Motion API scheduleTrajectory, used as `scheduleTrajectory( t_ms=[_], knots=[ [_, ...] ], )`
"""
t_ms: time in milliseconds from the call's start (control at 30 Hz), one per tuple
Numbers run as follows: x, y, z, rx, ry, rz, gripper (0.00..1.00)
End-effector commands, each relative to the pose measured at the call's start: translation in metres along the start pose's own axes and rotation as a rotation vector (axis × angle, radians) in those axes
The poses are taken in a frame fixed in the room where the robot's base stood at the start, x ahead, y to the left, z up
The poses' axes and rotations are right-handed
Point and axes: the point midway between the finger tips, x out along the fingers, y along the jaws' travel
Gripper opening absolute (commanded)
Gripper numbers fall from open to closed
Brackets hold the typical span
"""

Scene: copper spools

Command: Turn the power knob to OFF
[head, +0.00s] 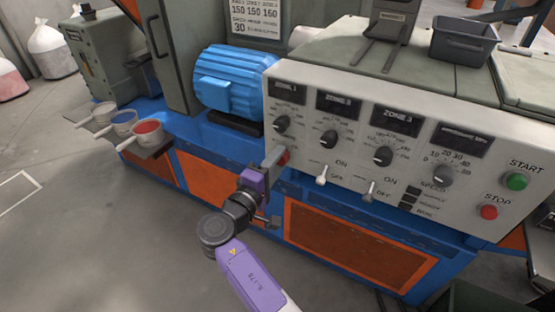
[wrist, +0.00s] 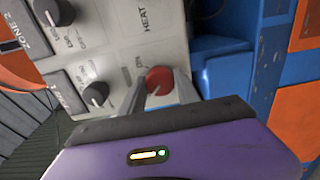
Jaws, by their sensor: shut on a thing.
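The red power knob (head: 284,157) sits at the lower left corner of the grey control panel (head: 300,165). It also shows in the wrist view (wrist: 160,80), between my two fingers. My gripper (head: 277,157) is shut on the knob, one finger on each side, and it also shows in the wrist view (wrist: 162,88). The fingers cover part of the lettering around the knob, so I cannot tell which mark it points to.
Black zone knobs (head: 329,138) and toggle switches (head: 322,174) are to the right of my gripper. The green START button (head: 516,181) and red STOP button (head: 488,212) are far right. A blue motor (head: 235,83) stands behind. Open floor (head: 90,230) lies left.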

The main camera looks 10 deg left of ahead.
Motion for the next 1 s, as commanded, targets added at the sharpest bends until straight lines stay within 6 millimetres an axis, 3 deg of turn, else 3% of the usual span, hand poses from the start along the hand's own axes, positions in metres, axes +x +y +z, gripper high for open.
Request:
scheduleTrajectory(
  t_ms=[300, 333, 400, 433, 767, 1000],
  knots=[
    [0.0, -0.002, 0.001, -0.004, -0.002, -0.002, 0.0],
    [0.0, -0.002, 0.001, -0.004, -0.002, -0.002, 0.43],
    [0.0, -0.002, 0.001, -0.004, -0.001, -0.002, 0.57],
    [0.0, -0.002, 0.001, -0.004, -0.001, -0.002, 0.59],
    [-0.002, 0.0, 0.0, -0.002, 0.0, 0.0, 0.59],
    [-0.034, 0.0, -0.001, -0.003, 0.004, -0.002, 0.59]
  ],
)
